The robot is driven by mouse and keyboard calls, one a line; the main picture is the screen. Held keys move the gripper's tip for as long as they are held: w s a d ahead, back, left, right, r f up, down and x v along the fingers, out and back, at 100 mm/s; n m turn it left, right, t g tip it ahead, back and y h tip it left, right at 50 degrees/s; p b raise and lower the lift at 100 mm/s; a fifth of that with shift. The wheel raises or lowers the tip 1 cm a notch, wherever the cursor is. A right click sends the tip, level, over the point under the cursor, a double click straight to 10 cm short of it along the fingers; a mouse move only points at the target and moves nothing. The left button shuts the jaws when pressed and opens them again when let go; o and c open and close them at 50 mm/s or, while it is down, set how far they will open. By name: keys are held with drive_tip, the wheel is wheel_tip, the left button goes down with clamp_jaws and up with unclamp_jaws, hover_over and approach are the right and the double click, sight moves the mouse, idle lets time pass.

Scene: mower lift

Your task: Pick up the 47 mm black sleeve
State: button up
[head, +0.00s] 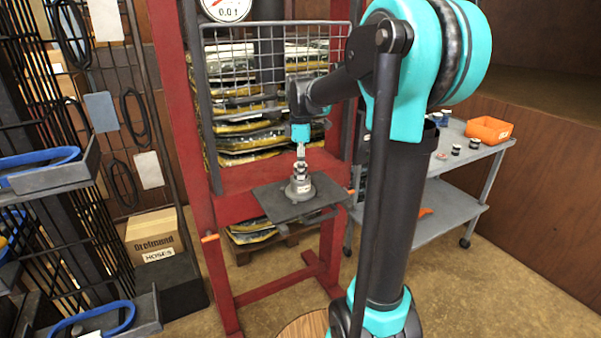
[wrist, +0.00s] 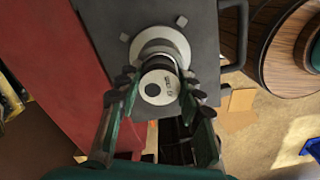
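My gripper (head: 301,158) hangs over the red press, above a grey stepped part on the press plate. In the wrist view its two fingers (wrist: 159,82) stand apart on either side of a cylinder (wrist: 161,87). The cylinder has a pale lettered end face with a dark hole, and a dark side. Small gaps show between its face and the fingers, and I see no clear grip. Small black cylinders with pale tops, such as this one (head: 474,143), stand on the grey cart. Their lettering is too small to read, so I cannot tell which is the 47 mm sleeve.
An orange bin (head: 489,130) is on the cart (head: 452,168) at right. A dark rack and a cardboard box (head: 153,232) stand at left. Floor is open in front.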

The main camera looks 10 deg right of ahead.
clamp_jaws()
drive_tip(key=shift+r, duration=0.1)
